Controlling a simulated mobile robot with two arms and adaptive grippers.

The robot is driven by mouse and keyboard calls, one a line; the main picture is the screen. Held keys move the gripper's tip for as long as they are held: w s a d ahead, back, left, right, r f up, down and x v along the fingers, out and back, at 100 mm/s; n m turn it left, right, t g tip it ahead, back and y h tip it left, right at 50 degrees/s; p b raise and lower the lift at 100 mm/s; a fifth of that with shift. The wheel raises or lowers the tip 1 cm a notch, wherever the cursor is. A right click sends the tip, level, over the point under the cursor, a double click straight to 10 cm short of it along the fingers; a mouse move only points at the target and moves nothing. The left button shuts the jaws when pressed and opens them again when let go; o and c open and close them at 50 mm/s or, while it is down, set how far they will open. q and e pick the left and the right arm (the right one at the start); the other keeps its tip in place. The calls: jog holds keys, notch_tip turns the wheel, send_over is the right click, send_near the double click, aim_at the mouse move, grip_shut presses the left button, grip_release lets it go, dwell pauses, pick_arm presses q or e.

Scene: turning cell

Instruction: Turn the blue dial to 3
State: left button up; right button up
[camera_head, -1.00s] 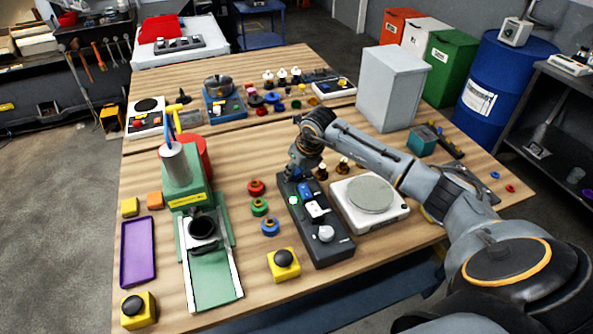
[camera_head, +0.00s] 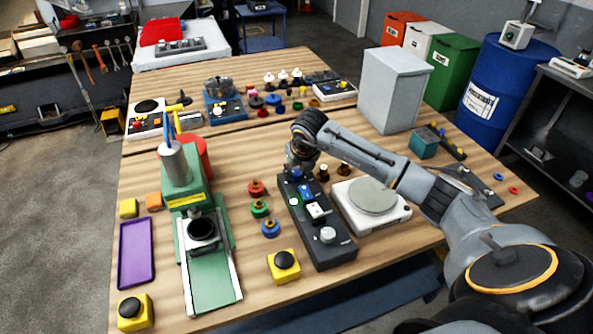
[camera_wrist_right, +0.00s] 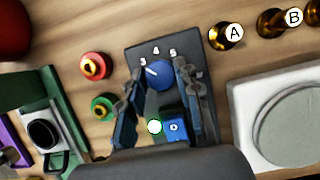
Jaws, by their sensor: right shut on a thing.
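The blue dial (camera_wrist_right: 158,75) sits at the far end of a dark control panel (camera_head: 327,250). In the right wrist view its pale pointer mark slants up and to the left. My left gripper is not in view.
A white scale (camera_head: 372,197) stands right of the panel. Red, green and blue rings (camera_head: 260,208) lie left. A green press (camera_head: 185,190) stands farther left.

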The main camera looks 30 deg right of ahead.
jog(key=o, duration=1.2)
jog(key=shift+c, duration=0.2)
jog(key=v, duration=1.2)
jog(key=shift+s+f, duration=0.1)
jog(key=shift+f, duration=0.05)
